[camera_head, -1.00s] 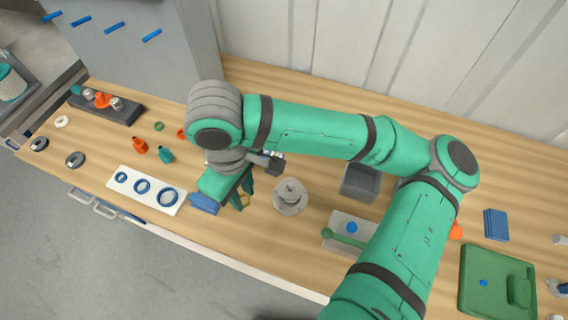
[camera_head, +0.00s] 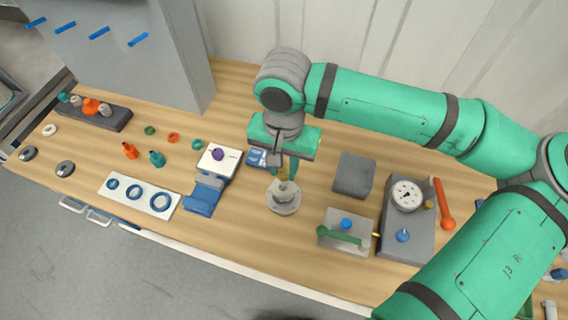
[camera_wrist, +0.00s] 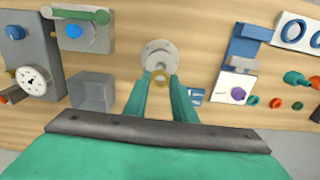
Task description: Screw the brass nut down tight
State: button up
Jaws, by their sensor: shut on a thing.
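My gripper (camera_head: 284,172) is above the round grey vessel (camera_head: 284,202) in the middle of the bench. Its two green fingers are shut on the brass nut (camera_head: 283,173). The nut is held over the vessel's centre in the head view; whether it touches the vessel's post cannot be told. In the wrist view the nut (camera_wrist: 162,77) shows as a brass ring between the fingertips, just short of the grey vessel (camera_wrist: 160,55). The post on the vessel is mostly hidden.
A blue clamp with a white plate and purple knob (camera_head: 218,154) stands to the left. An open grey bin (camera_head: 354,175), a block with a green lever (camera_head: 345,232) and a gauge box (camera_head: 405,220) stand to the right. A white ring board (camera_head: 139,195) lies further left.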

aim_at(283, 183)
jog(key=shift+f, duration=1.1)
jog(key=shift+s+d+f, duration=0.1)
jog(key=shift+f, duration=0.1)
jog(key=shift+a+f, duration=0.2)
jog(key=shift+f, duration=0.55)
jog(key=shift+d+f, duration=0.1)
jog(key=shift+f, duration=0.4)
jog(key=o, duration=1.1)
